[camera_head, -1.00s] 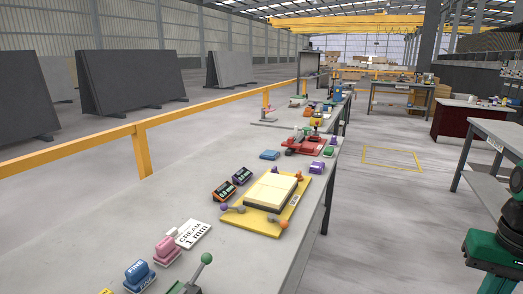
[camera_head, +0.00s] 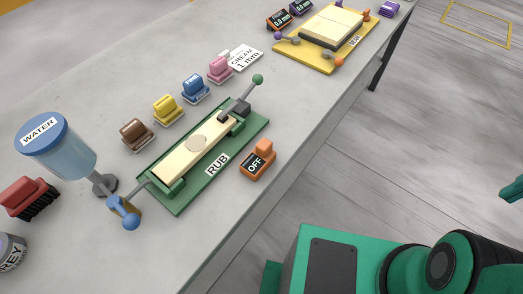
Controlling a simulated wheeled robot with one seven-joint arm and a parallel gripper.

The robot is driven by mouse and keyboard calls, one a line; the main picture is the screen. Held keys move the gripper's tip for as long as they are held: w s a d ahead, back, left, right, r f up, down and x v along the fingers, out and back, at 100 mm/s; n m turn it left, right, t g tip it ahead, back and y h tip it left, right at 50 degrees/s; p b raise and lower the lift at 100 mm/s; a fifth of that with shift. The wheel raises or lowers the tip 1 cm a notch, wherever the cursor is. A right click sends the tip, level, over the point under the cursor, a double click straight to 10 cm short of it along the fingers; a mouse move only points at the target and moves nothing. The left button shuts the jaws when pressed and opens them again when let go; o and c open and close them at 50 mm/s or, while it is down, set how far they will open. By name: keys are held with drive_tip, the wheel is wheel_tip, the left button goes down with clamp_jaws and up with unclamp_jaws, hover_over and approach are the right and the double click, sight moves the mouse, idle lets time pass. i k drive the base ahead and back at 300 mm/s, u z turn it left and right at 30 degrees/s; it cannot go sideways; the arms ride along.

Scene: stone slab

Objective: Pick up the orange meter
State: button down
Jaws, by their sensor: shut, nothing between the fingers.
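A small dark meter with orange trim (camera_head: 278,19) and a reading that looks like 0.0 mm stands at the top of the view, on the grey bench. A similar purple-trimmed meter (camera_head: 301,7) stands just right of it, partly cut off by the frame edge. Another orange device (camera_head: 258,160), with a dark face reading OFF and a rounded orange top, sits beside the green RUB fixture. My gripper is not in view; only green and dark parts of my own body show at the lower right.
The green fixture (camera_head: 172,207) holds a cream slab. A yellow board (camera_head: 288,53) with a cream block lies near the orange-trimmed meter. A CREAM 1 mm card (camera_head: 245,59), several coloured brushes or blocks and a WATER container (camera_head: 67,155) stand along the bench. Floor is clear at right.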

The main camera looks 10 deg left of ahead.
sight(260, 159)
drive_tip(key=u, duration=1.55)
